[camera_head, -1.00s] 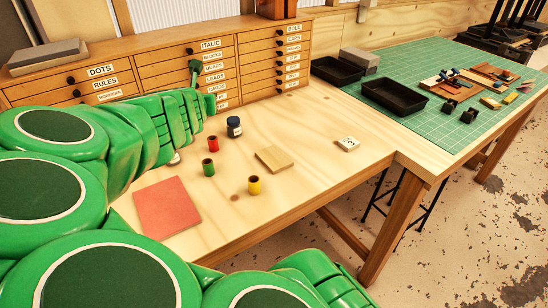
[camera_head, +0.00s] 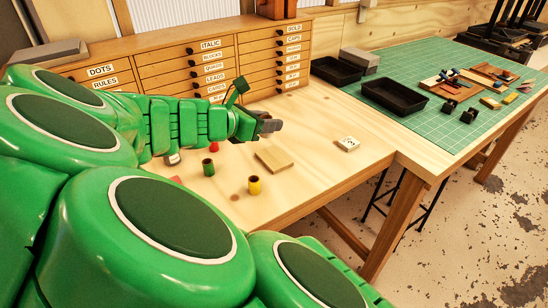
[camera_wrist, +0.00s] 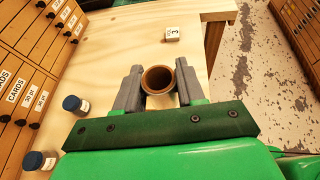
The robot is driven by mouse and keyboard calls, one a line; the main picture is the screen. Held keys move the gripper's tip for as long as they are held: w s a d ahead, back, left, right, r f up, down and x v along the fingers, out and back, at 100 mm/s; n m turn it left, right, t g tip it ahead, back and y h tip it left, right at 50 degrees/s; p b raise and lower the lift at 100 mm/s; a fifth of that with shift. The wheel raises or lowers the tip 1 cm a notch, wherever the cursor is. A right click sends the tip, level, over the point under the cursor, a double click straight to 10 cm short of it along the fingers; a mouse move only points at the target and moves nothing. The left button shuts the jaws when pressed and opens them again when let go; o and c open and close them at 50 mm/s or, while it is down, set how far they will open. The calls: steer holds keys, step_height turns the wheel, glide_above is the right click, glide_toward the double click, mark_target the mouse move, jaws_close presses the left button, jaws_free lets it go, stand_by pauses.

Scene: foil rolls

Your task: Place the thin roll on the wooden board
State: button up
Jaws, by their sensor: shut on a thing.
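My gripper (camera_head: 270,126) is held out above the bench. In the wrist view its two grey fingers (camera_wrist: 158,84) are shut on a hollow roll (camera_wrist: 158,71), seen from above with a brown inner wall. Its outer colour cannot be told, and in the head view the fingers hide most of it. The wooden board (camera_head: 274,161) lies flat and bare on the bench, below my gripper in the head picture. I cannot make out the board in the wrist view.
Yellow (camera_head: 254,185), green (camera_head: 208,167) and partly hidden red (camera_head: 213,147) rolls stand near the board. A small numbered block (camera_head: 347,144) lies to its right. Two dark blue jars (camera_wrist: 73,104) (camera_wrist: 38,160) stand by the drawers. The bench between board and block is clear.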

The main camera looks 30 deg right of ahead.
steer(key=shift+s+m+g, duration=0.8)
steer(key=shift+s+g, duration=0.1)
steer(key=shift+s, duration=0.95)
glide_above(266, 160)
steer(key=s, duration=0.2)
steer(key=f, duration=1.2)
steer(key=shift+w+a+f, duration=0.15)
steer(key=shift+a+f, duration=0.15)
steer(key=shift+f, duration=0.1)
steer(key=shift+w+d+f, duration=0.3)
steer(key=shift+w+f, duration=0.35)
steer(key=shift+f, duration=0.25)
steer(key=shift+w+f, duration=0.1)
steer(key=shift+f, duration=1.5)
steer(key=shift+f, duration=0.1)
steer(key=o, duration=1)
